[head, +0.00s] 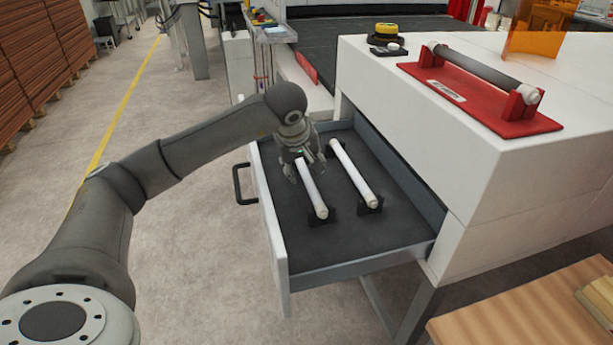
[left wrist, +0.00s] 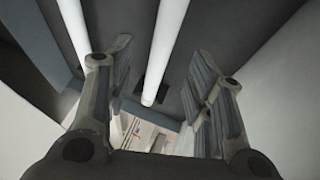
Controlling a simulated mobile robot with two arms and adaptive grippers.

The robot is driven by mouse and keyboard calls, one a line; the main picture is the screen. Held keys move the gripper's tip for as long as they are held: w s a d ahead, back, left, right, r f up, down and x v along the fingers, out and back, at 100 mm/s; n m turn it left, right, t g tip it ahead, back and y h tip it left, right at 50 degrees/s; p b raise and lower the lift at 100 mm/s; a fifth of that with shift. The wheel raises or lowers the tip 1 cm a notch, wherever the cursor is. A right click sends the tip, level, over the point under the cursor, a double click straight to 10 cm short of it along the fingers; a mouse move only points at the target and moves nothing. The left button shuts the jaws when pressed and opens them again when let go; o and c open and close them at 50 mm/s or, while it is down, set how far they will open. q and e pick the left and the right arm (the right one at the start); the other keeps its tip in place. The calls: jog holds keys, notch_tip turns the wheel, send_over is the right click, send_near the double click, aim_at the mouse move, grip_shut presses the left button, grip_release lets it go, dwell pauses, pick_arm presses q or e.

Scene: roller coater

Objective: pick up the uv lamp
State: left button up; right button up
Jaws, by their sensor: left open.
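Two white tube-shaped lamps lie in an open drawer (head: 350,236), each resting on small black holders. The left lamp (head: 314,195) is under my left gripper (head: 305,172); the right lamp (head: 355,172) lies beside it, apart from the gripper. My left gripper is open, with a finger on either side of the left lamp. In the left wrist view, one lamp (left wrist: 167,35) runs between the open fingers (left wrist: 162,55), apart from both, and the other lamp (left wrist: 75,28) passes outside the fingers. Which tube is the task's uv lamp cannot be told. My right gripper is not in view.
The drawer's front panel with a black handle (head: 240,184) stands left of the lamps. A white machine housing (head: 450,140) rises to the right, carrying a dark roller on a red stand (head: 465,95). A wooden surface (head: 530,315) is at the lower right.

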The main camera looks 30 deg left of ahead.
aim_at(306, 175)
pick_arm(q)
jog(key=p+x, duration=0.1)
jog(key=x, duration=0.3)
jog(key=shift+a+f, duration=0.15)
jog(key=shift+w+f, duration=0.2)
jog(key=shift+f, duration=0.05)
jog(key=shift+c, duration=1.7)
grip_shut()
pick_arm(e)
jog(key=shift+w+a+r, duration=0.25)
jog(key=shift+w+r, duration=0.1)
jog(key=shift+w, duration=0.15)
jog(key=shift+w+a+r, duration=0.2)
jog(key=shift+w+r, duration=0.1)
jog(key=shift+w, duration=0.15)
